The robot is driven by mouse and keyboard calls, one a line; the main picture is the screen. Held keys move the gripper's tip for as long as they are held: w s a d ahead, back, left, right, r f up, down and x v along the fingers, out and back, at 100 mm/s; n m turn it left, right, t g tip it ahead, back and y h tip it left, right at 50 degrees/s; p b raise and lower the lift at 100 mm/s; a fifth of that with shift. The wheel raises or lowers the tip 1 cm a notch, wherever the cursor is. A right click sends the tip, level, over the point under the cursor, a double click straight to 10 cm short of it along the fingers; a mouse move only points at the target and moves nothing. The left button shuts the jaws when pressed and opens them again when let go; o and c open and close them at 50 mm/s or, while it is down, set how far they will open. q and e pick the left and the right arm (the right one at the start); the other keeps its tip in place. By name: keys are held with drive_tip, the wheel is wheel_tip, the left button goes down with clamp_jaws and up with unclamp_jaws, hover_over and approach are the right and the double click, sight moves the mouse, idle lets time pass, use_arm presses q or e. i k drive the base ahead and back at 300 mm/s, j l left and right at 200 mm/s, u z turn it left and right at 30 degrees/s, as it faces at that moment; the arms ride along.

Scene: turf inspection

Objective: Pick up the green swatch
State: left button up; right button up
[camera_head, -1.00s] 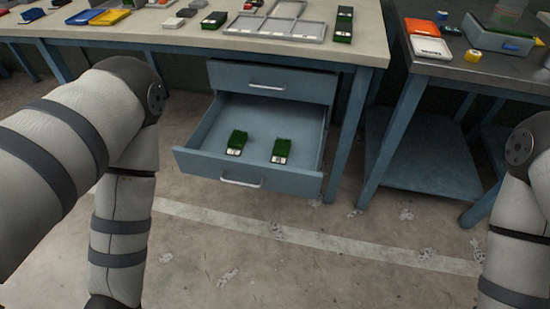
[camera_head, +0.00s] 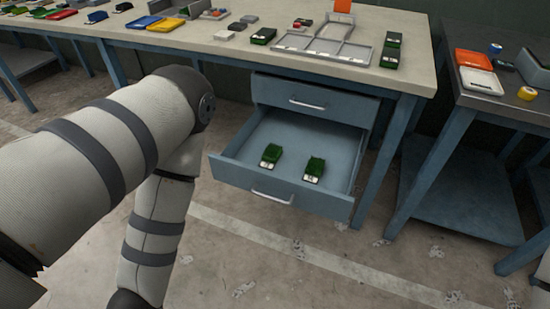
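Two green swatches with white labels lie flat in the open lower drawer (camera_head: 231,171): a left swatch (camera_head: 271,155) and a right swatch (camera_head: 315,168), with a gap between them. More green swatches lie on the workbench (camera_head: 420,78): one at the back (camera_head: 393,40) with another just in front of it (camera_head: 389,58), and a dark green one (camera_head: 263,35) left of the grey tray. My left arm fills the left of the view, bent beside the drawer. Neither gripper is in view.
A blue tray (camera_head: 144,22) and yellow tray (camera_head: 166,24) are farther left. A second dark table (camera_head: 500,100) stands at right. The floor before the drawer is clear.

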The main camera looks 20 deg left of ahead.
sight(270, 156)
drive_tip(key=i+j, duration=0.2)
drive_tip(key=i, duration=0.3)
drive_tip(key=i+j, duration=0.15)
drive_tip(key=i, duration=0.35)
drive_tip(key=j, duration=1.1)
drive_tip(key=i+z, duration=0.05)
